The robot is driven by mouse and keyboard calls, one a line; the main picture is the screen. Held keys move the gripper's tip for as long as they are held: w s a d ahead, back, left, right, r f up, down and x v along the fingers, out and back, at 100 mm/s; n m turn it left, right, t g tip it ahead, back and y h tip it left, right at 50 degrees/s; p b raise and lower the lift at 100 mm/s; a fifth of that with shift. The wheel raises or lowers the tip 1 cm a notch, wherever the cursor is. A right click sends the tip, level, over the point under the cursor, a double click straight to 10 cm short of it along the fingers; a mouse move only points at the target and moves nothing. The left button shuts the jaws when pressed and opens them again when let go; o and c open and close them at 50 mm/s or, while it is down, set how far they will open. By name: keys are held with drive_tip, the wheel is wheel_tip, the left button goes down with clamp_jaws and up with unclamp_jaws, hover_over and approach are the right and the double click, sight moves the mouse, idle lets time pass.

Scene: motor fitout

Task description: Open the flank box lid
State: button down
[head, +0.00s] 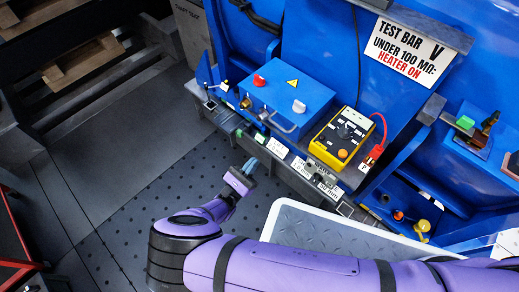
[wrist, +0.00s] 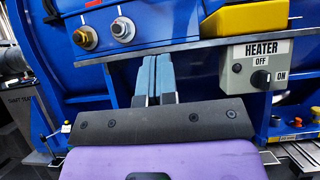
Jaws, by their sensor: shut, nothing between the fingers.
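A yellow meter (head: 341,138) with a red lead stands right of the box. A grey heater switch box (wrist: 253,68) is right of the fingers. A white-rimmed tray (head: 320,232) lies near my arm. A wooden pallet (head: 82,60) is at upper left; perforated floor lies clear left of my gripper.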

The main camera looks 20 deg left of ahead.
drive_tip(key=s+r+x, duration=0.1)
drive_tip(key=r+x, duration=0.1)
drive_tip(key=x, duration=0.9)
drive_tip(key=shift+r, duration=0.35)
drive_tip(key=shift+a, duration=0.15)
drive_tip(key=shift+r, duration=0.1)
